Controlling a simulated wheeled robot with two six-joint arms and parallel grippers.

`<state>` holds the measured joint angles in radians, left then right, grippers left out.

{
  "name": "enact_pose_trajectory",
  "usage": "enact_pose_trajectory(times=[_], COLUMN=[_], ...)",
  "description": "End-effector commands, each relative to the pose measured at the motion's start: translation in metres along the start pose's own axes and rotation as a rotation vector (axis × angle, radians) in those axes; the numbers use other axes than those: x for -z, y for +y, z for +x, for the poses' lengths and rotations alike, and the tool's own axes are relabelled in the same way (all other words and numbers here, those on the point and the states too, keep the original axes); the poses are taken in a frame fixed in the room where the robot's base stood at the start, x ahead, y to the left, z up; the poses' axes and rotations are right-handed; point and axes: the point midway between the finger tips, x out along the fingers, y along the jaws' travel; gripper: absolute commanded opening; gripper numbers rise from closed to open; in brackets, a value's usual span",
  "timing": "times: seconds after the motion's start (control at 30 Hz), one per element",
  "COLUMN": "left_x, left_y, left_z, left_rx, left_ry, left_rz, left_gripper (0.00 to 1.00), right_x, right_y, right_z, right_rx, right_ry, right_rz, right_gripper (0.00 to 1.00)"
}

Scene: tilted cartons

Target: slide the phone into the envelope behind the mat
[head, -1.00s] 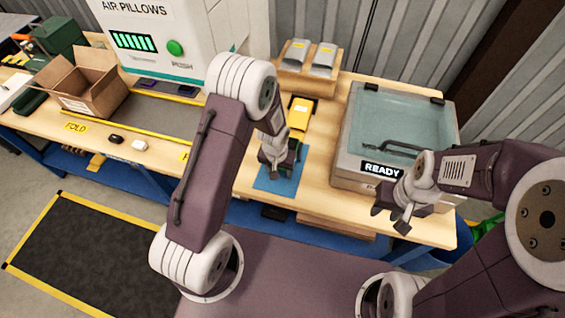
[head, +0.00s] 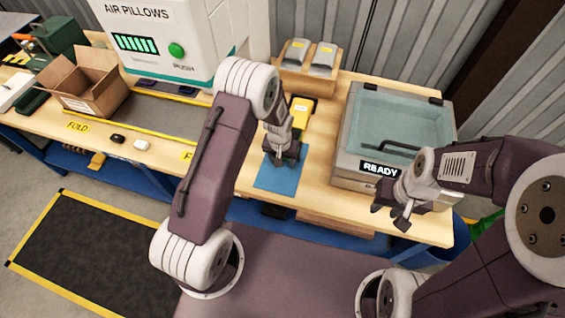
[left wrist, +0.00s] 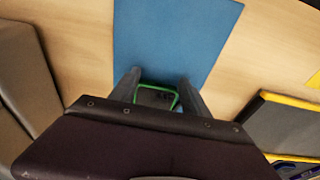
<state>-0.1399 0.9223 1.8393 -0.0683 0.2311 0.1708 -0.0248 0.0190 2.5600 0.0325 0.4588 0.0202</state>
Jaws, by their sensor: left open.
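The blue mat (head: 277,181) lies on the bench and also shows in the left wrist view (left wrist: 172,35). The yellow envelope (head: 302,106) is behind it; my left arm partly covers its near end. My left gripper (head: 285,160) is low over the mat's far part, its fingers apart. In the left wrist view a dark, green-edged thing, seemingly the phone (left wrist: 157,97), shows between the fingertips (left wrist: 160,90); my wrist hides the rest of it. I cannot tell whether the fingers touch it. My right gripper (head: 391,214) is open and empty in front of the grey READY case.
The grey READY case (head: 352,165) with a clear lid stands right of the mat. A wooden holder (head: 306,83) with two grey items is behind the envelope. The air-pillow machine (head: 170,45) and an open carton (head: 88,85) are to the left. Bare bench flanks the mat.

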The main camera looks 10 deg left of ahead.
Motion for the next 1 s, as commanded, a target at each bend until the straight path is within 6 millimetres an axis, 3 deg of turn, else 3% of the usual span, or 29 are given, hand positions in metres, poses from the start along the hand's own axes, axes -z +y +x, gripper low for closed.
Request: enact_pose_trajectory(times=[1.0], left_x=[0.05], left_y=[0.0], left_z=[0.007], left_rx=[0.0], left_ry=[0.002], left_rz=[0.001], left_gripper=[0.55], right_x=[-0.001], right_y=[0.0], right_z=[0.01], right_rx=[0.0], right_ry=[0.0], right_rz=[0.0], right_gripper=[0.36])
